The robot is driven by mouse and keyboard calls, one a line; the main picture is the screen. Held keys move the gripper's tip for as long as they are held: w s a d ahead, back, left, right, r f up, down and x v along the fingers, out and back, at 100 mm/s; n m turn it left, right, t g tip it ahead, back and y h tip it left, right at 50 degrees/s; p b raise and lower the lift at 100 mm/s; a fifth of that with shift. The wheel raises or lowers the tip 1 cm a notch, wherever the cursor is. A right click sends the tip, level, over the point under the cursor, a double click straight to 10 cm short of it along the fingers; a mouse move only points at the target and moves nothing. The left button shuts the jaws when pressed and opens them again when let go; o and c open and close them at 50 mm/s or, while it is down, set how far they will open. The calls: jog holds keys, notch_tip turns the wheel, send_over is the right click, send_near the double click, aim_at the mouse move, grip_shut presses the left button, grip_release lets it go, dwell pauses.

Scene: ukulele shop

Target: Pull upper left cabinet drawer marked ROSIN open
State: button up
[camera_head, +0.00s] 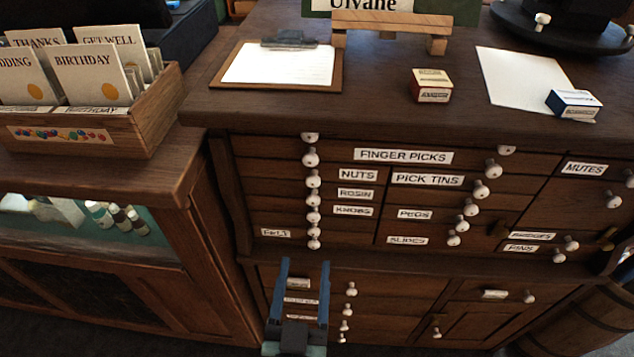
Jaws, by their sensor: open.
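The ROSIN drawer (357,193) is in the left bank of the dark wooden cabinet (245,120), between the NUTS label above and the KNOBS label below. Its front looks flush with its neighbours. White round knobs (313,199) stand in a close column left of these labels, and I cannot tell for sure which one belongs to ROSIN. My gripper (304,264) is at the bottom of the view with two blue fingers pointing up. It is open, with nothing seen between the fingers. It appears below the ROSIN label and apart from the knobs, in front of lower drawers.
Other drawers, such as FINGER PICKS (403,156) and PICK TINS (428,179), have protruding knobs. A card box (150,110) stands on the left counter. A clipboard (333,77), a small red box (430,92) and a blue box (573,108) lie on the cabinet top.

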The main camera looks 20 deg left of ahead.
aim_at(313, 203)
jog(key=x, duration=1.2)
jog(key=shift+w+a+f, duration=0.1)
jog(key=shift+w+a, duration=0.05)
jog(key=shift+w, duration=0.25)
grip_shut()
dwell(1.0)
